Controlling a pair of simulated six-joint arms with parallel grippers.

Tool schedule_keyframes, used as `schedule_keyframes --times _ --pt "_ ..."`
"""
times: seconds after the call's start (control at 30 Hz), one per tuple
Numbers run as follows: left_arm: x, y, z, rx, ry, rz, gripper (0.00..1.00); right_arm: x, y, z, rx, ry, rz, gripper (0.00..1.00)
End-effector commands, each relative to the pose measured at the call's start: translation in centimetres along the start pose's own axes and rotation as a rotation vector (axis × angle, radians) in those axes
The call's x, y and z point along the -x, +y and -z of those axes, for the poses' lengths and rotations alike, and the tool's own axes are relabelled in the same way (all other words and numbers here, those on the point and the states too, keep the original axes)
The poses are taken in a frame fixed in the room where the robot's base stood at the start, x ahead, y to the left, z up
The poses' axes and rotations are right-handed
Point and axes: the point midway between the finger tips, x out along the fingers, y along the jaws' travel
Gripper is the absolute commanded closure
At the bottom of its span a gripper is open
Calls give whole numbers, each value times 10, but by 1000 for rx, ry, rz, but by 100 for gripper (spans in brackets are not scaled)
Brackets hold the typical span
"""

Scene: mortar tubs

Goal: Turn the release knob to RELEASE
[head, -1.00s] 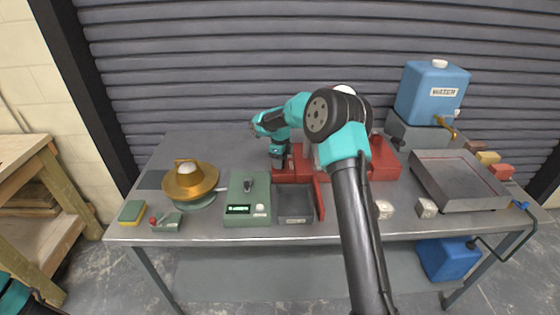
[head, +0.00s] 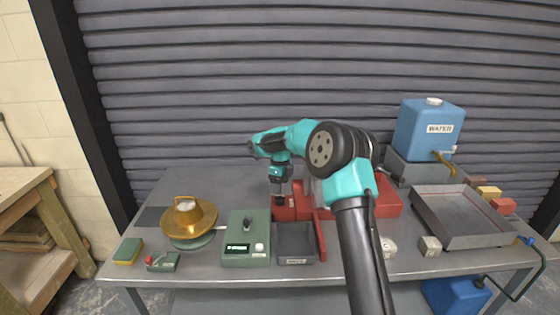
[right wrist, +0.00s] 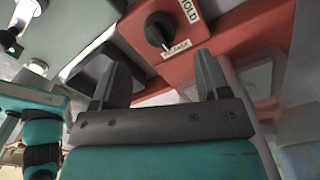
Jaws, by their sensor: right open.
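The release knob (right wrist: 160,30) is a round black knob with a white pointer line, on the top of a red housing (right wrist: 133,32). A HOLD label (right wrist: 190,10) and a RELEASE label (right wrist: 176,50) sit beside it. The white line's end lies near the RELEASE label; I cannot tell if it is fully there. My right gripper (right wrist: 160,80) is open and empty, with the knob beyond its fingertips, apart from them. In the head view my right gripper (head: 281,190) hangs over the left end of the red housing (head: 388,195), and I cannot make out the knob there. My left gripper is out of view.
A blue water tank (head: 430,130) and a grey metal tray (head: 460,215) are right. The back left of the table is clear.

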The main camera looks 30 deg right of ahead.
Motion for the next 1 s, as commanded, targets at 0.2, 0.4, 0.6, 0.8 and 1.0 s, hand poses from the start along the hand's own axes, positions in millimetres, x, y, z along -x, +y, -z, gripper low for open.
schedule_keyframes --times 0.2,0.4,0.6,0.8,1.0 --pt "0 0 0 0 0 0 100 44 0 -1 0 -3 4 31" --pt "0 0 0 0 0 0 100 81 0 -1 1 -2 1 31" --pt "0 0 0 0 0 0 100 102 0 0 0 -1 0 31" --pt "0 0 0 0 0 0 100 107 0 0 0 0 0 31" --pt "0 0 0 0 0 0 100 106 0 0 0 0 0 31"
